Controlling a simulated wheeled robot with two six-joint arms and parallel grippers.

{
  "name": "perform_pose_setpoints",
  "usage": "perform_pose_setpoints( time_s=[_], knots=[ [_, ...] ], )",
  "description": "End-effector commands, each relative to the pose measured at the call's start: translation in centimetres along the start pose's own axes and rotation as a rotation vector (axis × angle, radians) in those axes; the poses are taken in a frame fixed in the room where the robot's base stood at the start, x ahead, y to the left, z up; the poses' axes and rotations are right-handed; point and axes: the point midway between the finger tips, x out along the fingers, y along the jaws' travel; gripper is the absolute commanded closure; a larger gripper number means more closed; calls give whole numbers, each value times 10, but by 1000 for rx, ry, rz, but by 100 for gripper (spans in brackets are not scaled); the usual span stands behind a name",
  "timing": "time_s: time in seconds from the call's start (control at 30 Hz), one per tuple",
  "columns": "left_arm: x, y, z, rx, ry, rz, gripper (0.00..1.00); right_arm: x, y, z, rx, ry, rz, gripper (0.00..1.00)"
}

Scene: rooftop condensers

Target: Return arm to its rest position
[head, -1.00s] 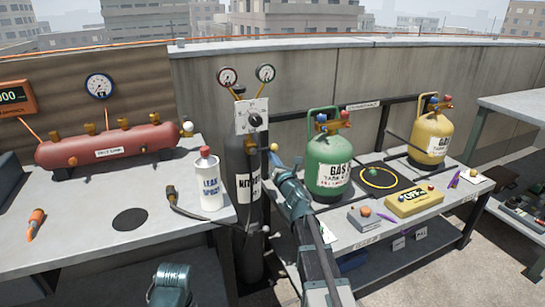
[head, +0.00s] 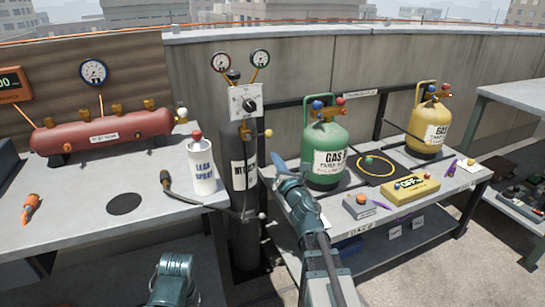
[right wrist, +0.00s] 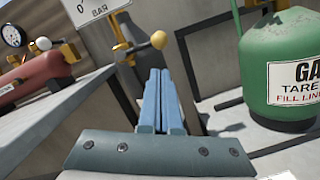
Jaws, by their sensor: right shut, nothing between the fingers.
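My right gripper (head: 279,166) is shut and empty, in front of the gap between the dark nitrogen cylinder (head: 243,205) and the green gas tank (head: 324,155). In the right wrist view its blue fingers (right wrist: 165,100) lie side by side with nothing between them. The brass ball-ended handle (head: 268,132) on the cylinder is above and beyond the fingertips, apart from them. The handle also shows in the right wrist view (right wrist: 157,40). A teal part of my left arm (head: 173,276) shows at the bottom edge; its fingers are not visible.
The left bench (head: 75,210) holds a red tank (head: 100,133), a leak spray bottle (head: 203,168) and an orange-handled tool (head: 31,208). The right bench (head: 350,228) holds a yellow tank (head: 428,125) and a yellow box (head: 410,190). A concrete wall (head: 290,85) stands behind.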

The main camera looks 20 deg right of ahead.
Motion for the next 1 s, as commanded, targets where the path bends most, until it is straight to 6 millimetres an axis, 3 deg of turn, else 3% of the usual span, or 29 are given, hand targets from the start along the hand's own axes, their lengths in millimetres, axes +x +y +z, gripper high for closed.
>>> perform_pose_setpoints(
  time_s=[0.17,0.27,0.37,0.53,0.67,0.8,1.0],
  knots=[
    [0,0,0,0,0,0,50,0,0,-1,10,1,-5,100],
    [0,0,0,0,0,0,50,0,0,-7,100,5,-51,100],
    [0,0,0,0,0,0,50,-4,-1,-25,309,16,-163,100],
    [0,0,0,0,0,0,50,-30,-2,-85,795,40,-466,100],
    [0,0,0,0,0,0,50,-69,8,-143,1128,50,-745,100],
    [0,0,0,0,0,0,50,-130,31,-205,1405,38,-1092,100],
    [0,0,0,0,0,0,50,-222,71,-262,1577,-36,-1551,100]
  ],
)
